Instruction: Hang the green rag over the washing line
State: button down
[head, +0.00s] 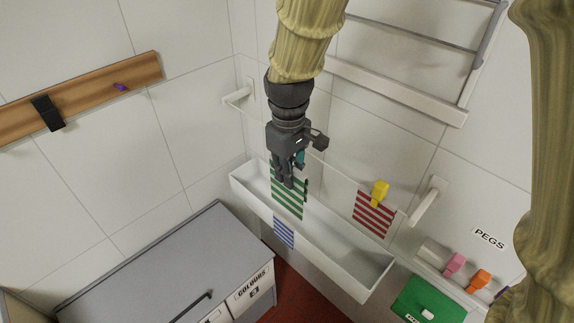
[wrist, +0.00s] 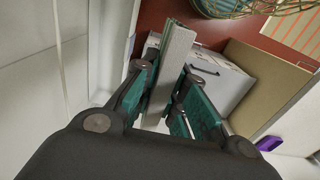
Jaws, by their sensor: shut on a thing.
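The green rag (head: 288,202), striped green and white, hangs down from my gripper (head: 289,180) in the head view. My gripper is shut on its upper part; the fingers hide some of the top edge. In the wrist view the rag (wrist: 172,70) shows nearly edge-on between the green finger pads (wrist: 164,112). The washing line (head: 342,177) is a thin pale line running between two white wall brackets (head: 238,96). My gripper covers part of it. In the head view the rag appears lower than the line; I cannot tell their distance in depth.
A red-striped rag (head: 373,215) hangs on the line at right under a yellow peg (head: 379,191). A white trough (head: 340,265) lies below. A blue-striped cloth (head: 284,233) shows at its front. A grey cabinet (head: 165,265) stands left. Pegs (head: 455,263) and a green box (head: 428,302) are right.

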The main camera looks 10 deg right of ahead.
jog(key=shift+w+d+f, duration=0.1)
jog(key=shift+w+d, duration=1.5)
jog(key=shift+d, duration=0.45)
jog(key=shift+w+d+r, duration=0.1)
jog(key=shift+w+d, duration=1.5)
jog(key=shift+d, duration=0.4)
jog(key=shift+w+d+f, duration=0.1)
jog(key=shift+w+d, duration=1.5)
jog(key=shift+d, duration=0.45)
jog(key=shift+w+d+f, duration=0.1)
jog(key=shift+f+b, duration=0.35)
jog(key=shift+f, duration=0.55)
jog(key=shift+f, duration=0.1)
notch_tip(320, 180, down, 8)
jog(key=b, duration=0.2)
jog(key=shift+b, duration=0.4)
